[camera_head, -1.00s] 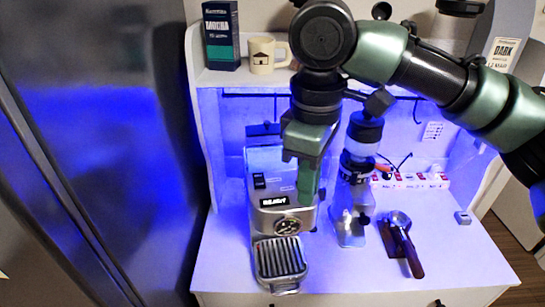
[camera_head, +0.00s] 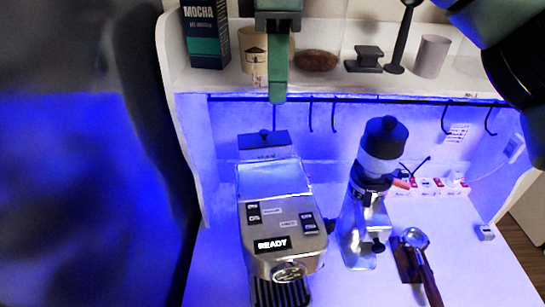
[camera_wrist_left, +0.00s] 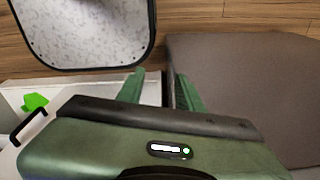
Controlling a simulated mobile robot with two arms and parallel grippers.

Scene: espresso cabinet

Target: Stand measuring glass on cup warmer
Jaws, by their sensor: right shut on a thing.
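My right gripper (camera_head: 278,85) hangs down at the top of the head view, in front of the shelf and the house-print mug. It is shut on the measuring glass (camera_head: 258,77), which shows only as a faint clear shape with small marks beside the green fingers. The cup warmer is the flat metal top (camera_head: 274,180) of the espresso machine, below the gripper in the picture; it looks bare. My left gripper (camera_wrist_left: 160,90) shows in the left wrist view, fingers apart and empty, away from the machine.
A grinder (camera_head: 368,190) stands right of the machine, with a portafilter (camera_head: 418,255) beyond. Hooks hang under the shelf.

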